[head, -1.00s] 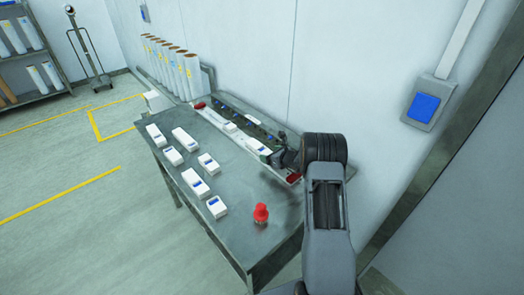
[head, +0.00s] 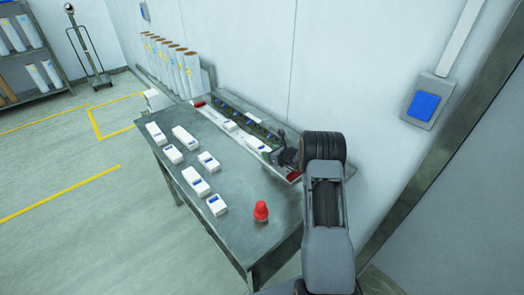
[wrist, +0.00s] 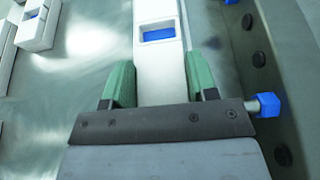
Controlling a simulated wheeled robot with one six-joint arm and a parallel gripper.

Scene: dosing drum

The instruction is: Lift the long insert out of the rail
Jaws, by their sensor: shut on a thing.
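The long insert is a white block with a blue window (wrist: 160,62). In the head view its white end (head: 257,145) shows beside my gripper (head: 277,156), toward the right end of the rail. In the wrist view my gripper (wrist: 160,88) has its two green fingers pressed on both sides of the insert. The rail (head: 212,112) is a long channel along the back of the table, with red end pieces. Another white piece (head: 230,126) sits in it. My gripper hides part of the insert, and its exact height over the rail is hard to tell.
Several white blocks with blue labels (head: 195,181) lie on the table's left half. A red knob (head: 260,211) stands near the front right. A dark wall with round black studs (wrist: 252,55) runs close to the gripper's right. White rolls (head: 180,72) stand behind.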

